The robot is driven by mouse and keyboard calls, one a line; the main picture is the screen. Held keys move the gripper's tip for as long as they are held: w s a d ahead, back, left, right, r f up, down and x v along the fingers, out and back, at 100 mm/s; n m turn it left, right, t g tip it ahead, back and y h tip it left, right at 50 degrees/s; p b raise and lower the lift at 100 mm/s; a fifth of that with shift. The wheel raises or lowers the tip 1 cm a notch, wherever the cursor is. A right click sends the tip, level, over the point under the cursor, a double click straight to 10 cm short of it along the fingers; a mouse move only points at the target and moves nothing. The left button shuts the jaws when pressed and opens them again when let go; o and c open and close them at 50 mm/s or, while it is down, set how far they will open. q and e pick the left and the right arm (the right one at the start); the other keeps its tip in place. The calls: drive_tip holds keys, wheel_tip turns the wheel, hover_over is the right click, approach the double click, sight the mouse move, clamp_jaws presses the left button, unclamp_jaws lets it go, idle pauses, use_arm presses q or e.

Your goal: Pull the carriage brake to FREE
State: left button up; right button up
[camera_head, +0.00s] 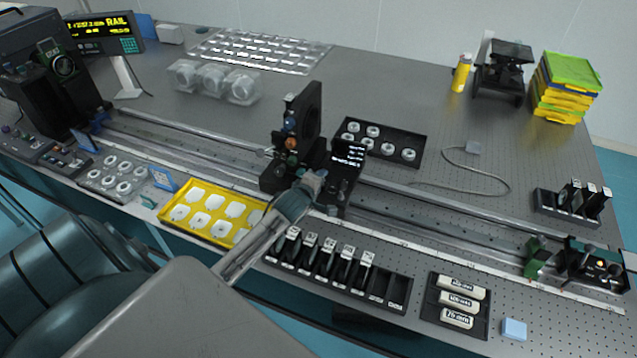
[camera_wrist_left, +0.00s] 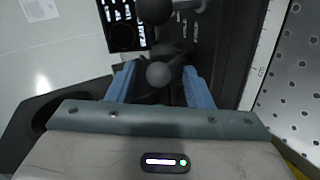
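The black carriage (camera_head: 280,178) sits on the long rail near the middle of the table, with a tall black mount and coloured knobs on it. A small dark panel with white text (camera_head: 348,154) stands at its right side; the text is too small to read. My left gripper (camera_head: 312,184) is at the front of the carriage and hides part of it. In the left wrist view, its blue fingers (camera_wrist_left: 160,84) stand apart on either side of a round grey knob (camera_wrist_left: 158,74), with gaps showing. Which way the brake is set cannot be told. My right gripper is out of view.
The rail (camera_head: 430,205) runs across the table. A yellow tray (camera_head: 190,226) lies left of my left gripper, and a black rack of labelled holders (camera_head: 335,268) lies in front of the carriage. A black tray with white rings (camera_head: 412,138) is behind it.

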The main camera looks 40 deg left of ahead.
use_arm(q)
drive_tip(key=b+v, duration=0.3)
drive_tip(key=v, duration=0.8)
drive_tip(key=shift+w, duration=0.1)
drive_tip(key=shift+f, duration=0.1)
idle(0.4)
